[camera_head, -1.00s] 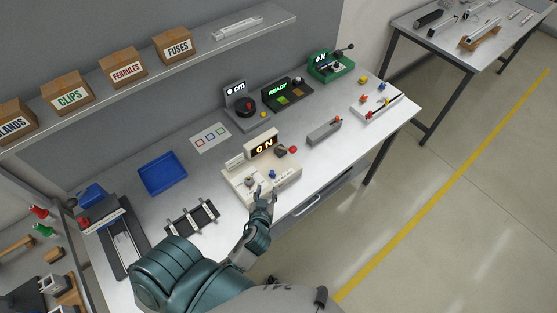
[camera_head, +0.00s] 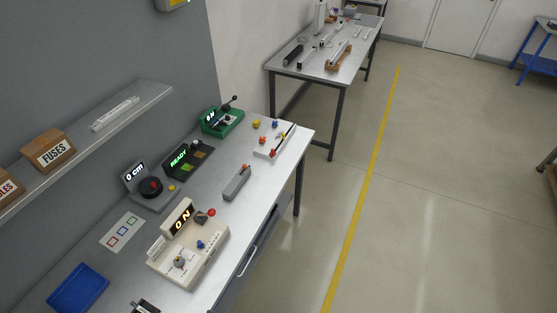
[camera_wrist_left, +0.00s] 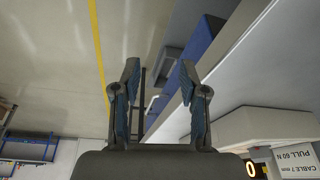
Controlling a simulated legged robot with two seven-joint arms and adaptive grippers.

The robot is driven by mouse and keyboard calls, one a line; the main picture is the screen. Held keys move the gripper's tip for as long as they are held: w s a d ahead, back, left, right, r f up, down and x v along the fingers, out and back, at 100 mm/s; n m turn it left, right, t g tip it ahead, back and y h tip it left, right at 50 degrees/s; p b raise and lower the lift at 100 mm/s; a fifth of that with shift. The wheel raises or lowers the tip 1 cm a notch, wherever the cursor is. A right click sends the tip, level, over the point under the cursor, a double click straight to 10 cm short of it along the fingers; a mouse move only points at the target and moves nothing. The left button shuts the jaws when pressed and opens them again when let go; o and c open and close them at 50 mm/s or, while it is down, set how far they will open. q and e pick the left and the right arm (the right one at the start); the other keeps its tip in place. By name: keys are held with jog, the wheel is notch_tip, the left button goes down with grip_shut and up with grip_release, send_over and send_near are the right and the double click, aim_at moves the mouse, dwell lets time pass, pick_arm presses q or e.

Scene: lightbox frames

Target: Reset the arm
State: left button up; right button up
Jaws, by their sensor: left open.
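My left gripper (camera_wrist_left: 158,72) shows in the left wrist view with its two dark fingers spread apart and nothing between them. My left arm is not in the head view. In the head view a cream test device (camera_head: 188,258) with a lit "ON" display stands near the table's front edge. My right gripper is in neither view.
The workbench (camera_head: 225,215) holds a blue tray (camera_head: 78,287), a "0 cm" device (camera_head: 148,188), a "READY" device (camera_head: 187,160) and a green device (camera_head: 221,119). A shelf (camera_head: 85,150) carries a FUSES box (camera_head: 48,151). The floor (camera_head: 430,190) on the right is free.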

pick_arm(q)
jog(key=s+f+g+b, duration=0.1)
jog(key=s+f, duration=0.1)
jog(key=f, duration=1.1)
jog(key=s+f+b, duration=0.1)
jog(key=s+f, duration=0.1)
jog(key=f, duration=1)
jog(key=s+a+f+g+b, duration=0.1)
jog(key=s+a+f, duration=0.2)
jog(key=s+f, duration=1.3)
jog(key=shift+s+a, duration=0.15)
jog(key=shift+s, duration=0.05)
